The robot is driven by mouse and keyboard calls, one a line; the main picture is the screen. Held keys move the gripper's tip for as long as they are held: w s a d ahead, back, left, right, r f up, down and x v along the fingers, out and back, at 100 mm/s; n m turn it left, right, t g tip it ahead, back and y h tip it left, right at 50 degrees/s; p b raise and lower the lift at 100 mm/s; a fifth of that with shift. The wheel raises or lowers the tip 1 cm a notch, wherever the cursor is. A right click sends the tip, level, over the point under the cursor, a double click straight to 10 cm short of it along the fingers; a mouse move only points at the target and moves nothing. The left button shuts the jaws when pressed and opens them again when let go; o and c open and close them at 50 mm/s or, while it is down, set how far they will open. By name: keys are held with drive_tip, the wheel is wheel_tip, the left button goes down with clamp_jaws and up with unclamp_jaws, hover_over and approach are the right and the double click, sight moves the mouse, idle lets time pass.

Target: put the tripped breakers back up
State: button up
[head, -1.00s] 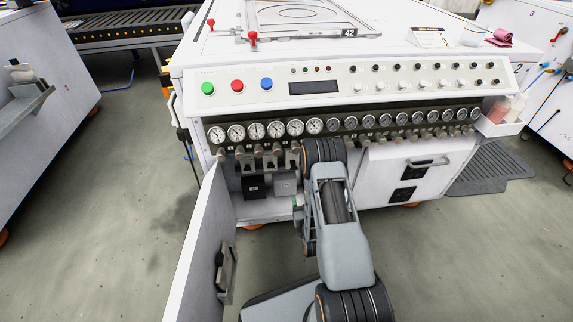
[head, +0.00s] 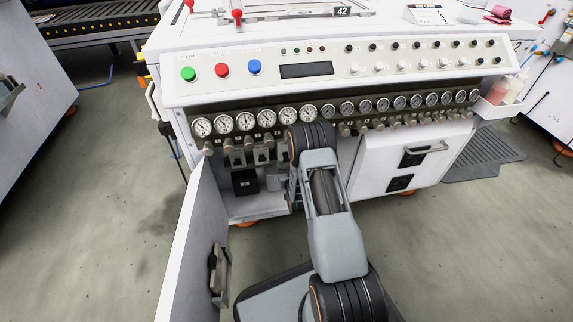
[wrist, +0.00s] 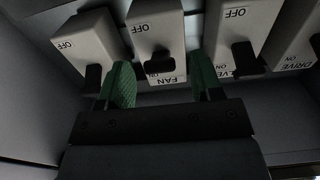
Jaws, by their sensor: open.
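The breakers sit in a row across the top of the wrist view. They are pale boxes with black levers: a left one marked OFF (wrist: 82,45), the FAN breaker (wrist: 157,22), a third marked OFF (wrist: 232,22) and the DRIVE breaker (wrist: 296,35). The visible levers stick out near the lower ends of the boxes. My gripper (wrist: 160,84) is open, its green pads on either side of the FAN lever (wrist: 159,63); I cannot tell whether they touch anything. In the head view, the breakers (head: 236,157) show small inside the open cabinet, and my arm hides the gripper.
The cabinet door (head: 194,240) stands open to the left of my arm. Gauges (head: 245,121) and a row of knobs lie above the opening. A black box (head: 245,182) sits inside below the breakers. A closed panel with a handle (head: 425,150) is to the right.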

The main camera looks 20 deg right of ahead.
drive_tip(key=shift+w+d, duration=0.25)
drive_tip(key=shift+w, duration=0.85)
drive_tip(key=c, duration=0.9)
drive_tip(key=shift+s+r+g+p, duration=0.1)
drive_tip(key=shift+r+g+p, duration=0.6)
drive_tip(key=shift+p, duration=0.4)
drive_tip(key=shift+c, duration=0.2)
drive_tip(key=shift+r+g+p, duration=0.3)
drive_tip(key=shift+g+p, duration=0.1)
drive_tip(key=shift+p, duration=0.35)
drive_tip(key=shift+r+g+y+p, duration=0.1)
drive_tip(key=shift+g+y+p, duration=0.3)
drive_tip(key=shift+g+p, duration=0.95)
drive_tip(key=shift+g, duration=0.15)
drive_tip(key=shift+s, duration=0.1)
